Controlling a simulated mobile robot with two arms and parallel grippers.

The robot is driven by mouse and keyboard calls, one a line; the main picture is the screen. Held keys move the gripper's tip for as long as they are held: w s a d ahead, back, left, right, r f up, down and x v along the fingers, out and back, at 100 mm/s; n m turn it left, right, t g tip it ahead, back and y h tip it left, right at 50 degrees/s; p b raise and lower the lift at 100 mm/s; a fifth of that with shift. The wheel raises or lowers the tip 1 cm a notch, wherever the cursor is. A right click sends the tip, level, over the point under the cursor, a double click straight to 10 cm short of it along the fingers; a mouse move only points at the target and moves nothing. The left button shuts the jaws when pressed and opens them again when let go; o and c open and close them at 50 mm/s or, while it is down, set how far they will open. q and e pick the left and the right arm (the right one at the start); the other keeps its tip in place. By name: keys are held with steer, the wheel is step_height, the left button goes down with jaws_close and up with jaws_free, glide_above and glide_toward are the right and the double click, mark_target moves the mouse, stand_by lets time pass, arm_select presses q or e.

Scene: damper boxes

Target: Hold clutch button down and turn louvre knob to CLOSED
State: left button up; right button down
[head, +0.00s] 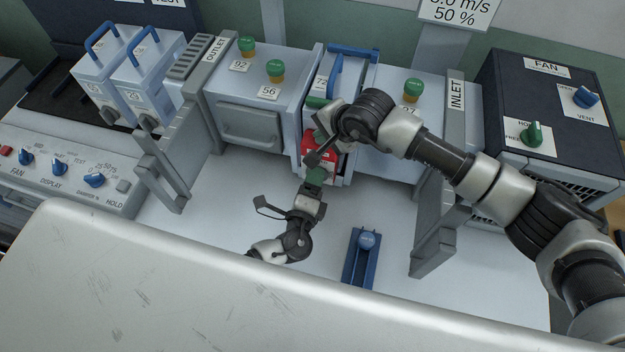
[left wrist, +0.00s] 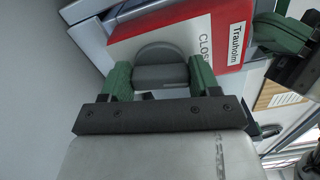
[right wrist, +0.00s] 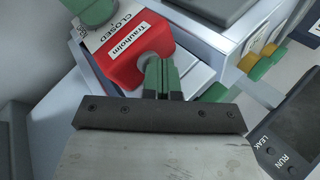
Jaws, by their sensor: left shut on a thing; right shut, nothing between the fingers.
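The red actuator box (head: 320,146) sits on the front of the middle damper unit and is partly covered by my grippers in the head view. Its white plate reads CLOSED (left wrist: 204,43) and its label reads Trauholm (right wrist: 133,38). My left gripper (head: 316,176) has its green fingers on both sides of the grey louvre knob (left wrist: 162,68). My right gripper (right wrist: 164,65) is shut and empty, its tips at a round grey button (right wrist: 150,62) on the box's side. They look close to or touching it; whether it is pressed in I cannot tell. The knob's pointer is hidden.
Damper units with green caps (head: 247,44) flank the box. A grey bracket (head: 437,235) stands right and another (head: 165,170) left. A blue holder (head: 360,262) lies on the white bench. A control panel (head: 70,165) is at left, a dark fan box (head: 545,90) at right.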

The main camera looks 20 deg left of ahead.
arm_select(q)
steer(key=shift+f+n, duration=0.1)
steer(key=shift+n, duration=1)
steer(key=o, duration=0.9)
